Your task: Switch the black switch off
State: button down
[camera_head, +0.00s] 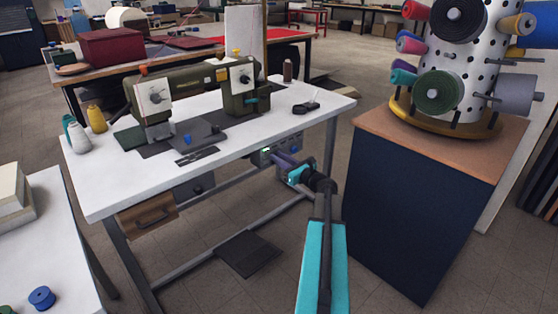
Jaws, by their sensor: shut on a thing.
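A grey control box (262,156) with a small lit green spot hangs under the front edge of the white sewing table (115,185). My arm reaches in from the lower right. My gripper (278,160) is at the face of this box, just below the tabletop. Its purplish fingers are closed on a small part there, which appears to be the black switch. The fingers and wrist hide the switch, so its position cannot be read.
A green sewing machine (190,90) stands on the white table. A dark blue cabinet (400,200) with a thread-spool tower (455,75) stands close to the right of my arm. A dark pedal plate (248,254) lies on the floor below. A wooden drawer (147,213) hangs under the table's left.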

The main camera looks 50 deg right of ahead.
jog(key=shift+s+f+t+b, duration=0.1)
jog(key=shift+f+t+b, duration=0.55)
jog(key=shift+b, duration=1.5)
jog(key=shift+r+t+b, duration=0.25)
jog(key=shift+t+b, duration=0.15)
jog(key=shift+t, duration=0.05)
jog(key=c, duration=1.6)
grip_release()
jog(key=shift+o, duration=0.2)
jog(key=shift+s, duration=0.1)
jog(key=p+v, duration=0.1)
jog(key=v, duration=1.2)
jog(key=shift+s+p, duration=0.4)
jog(key=shift+a, duration=0.15)
